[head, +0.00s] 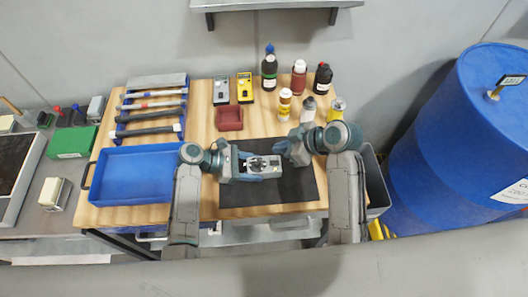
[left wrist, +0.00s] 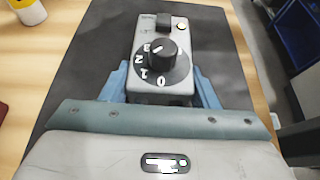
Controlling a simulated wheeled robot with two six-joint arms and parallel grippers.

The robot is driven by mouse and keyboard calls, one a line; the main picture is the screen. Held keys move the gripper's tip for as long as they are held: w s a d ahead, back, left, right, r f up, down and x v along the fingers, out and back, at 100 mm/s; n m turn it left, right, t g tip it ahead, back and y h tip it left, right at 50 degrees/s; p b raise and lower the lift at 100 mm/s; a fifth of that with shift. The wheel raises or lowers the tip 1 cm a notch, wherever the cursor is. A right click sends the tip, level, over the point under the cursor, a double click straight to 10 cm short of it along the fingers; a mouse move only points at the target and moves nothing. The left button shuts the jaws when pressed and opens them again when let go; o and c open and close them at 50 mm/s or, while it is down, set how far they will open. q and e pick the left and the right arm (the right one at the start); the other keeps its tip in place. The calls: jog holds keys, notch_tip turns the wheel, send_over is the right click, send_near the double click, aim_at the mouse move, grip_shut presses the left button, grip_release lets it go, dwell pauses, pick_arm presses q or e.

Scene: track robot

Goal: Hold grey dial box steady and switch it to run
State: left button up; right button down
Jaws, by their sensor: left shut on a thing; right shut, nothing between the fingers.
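The grey dial box (head: 264,163) lies over the dark mat, between my two grippers. My left gripper (head: 256,171) is shut on it from the left, with blue fingers along both its sides. In the left wrist view the box (left wrist: 188,42) shows its top face, with a black dial (left wrist: 162,54) marked 0, 1, 2 and 3. The white line on the knob seems to point towards 3. A black switch (left wrist: 163,22) and a small pale lamp (left wrist: 182,27) sit at its far end. My right gripper (head: 281,150) is shut and empty, close to the box's right end.
The dark mat (head: 300,188) covers the front middle of the wooden table. A blue tray (head: 135,175) is at left, a red dish (head: 229,118) behind the mat. Two meters (head: 244,88) and several bottles (head: 299,78) stand at the back. A blue barrel (head: 450,140) is at right.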

pick_arm(q)
jog(key=o, duration=1.4)
jog(key=shift+c, duration=0.2)
